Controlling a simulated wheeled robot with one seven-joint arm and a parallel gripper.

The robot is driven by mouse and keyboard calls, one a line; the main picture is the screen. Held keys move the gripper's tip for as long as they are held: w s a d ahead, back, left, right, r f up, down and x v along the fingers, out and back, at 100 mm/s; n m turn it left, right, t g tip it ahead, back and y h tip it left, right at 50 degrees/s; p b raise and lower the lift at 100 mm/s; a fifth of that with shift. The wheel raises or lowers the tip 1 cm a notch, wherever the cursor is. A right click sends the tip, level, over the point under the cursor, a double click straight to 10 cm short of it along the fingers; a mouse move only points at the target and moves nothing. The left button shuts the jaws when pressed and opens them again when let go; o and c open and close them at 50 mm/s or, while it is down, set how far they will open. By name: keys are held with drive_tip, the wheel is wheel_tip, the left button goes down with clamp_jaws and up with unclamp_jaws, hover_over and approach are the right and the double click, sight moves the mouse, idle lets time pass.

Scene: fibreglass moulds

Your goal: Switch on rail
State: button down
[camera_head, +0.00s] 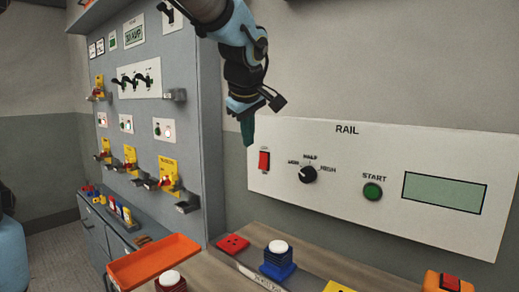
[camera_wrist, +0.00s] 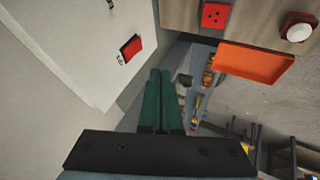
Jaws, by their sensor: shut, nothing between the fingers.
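The white RAIL panel (camera_head: 335,210) is on the wall at the right. It bears a red rocker switch (camera_head: 264,161), a black rotary knob (camera_head: 308,174) with several marked settings, a green START button (camera_head: 372,191) and a blank greenish display (camera_head: 443,193). My gripper (camera_head: 248,142) has green fingers, is shut and empty, and points down by the panel's left edge, above and left of the red switch. In the wrist view the shut fingers (camera_wrist: 160,80) appear right of and below the red switch (camera_wrist: 131,47), apart from it in the picture.
A grey cabinet (camera_head: 211,150) with levers and yellow lockout tags stands at the left.

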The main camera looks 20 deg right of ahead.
sight(263, 161)
drive_tip(key=shift+f, duration=0.1)
idle(0.3)
drive_tip(key=w+d+f+p, duration=0.5)
drive_tip(key=w+d+f, duration=0.1)
drive_tip(key=w+f, duration=0.1)
drive_tip(key=shift+f, duration=0.8)
drive_tip(key=shift+w+d+b, duration=0.1)
drive_tip(key=shift+b, duration=1.15)
drive_tip(key=shift+r, duration=0.1)
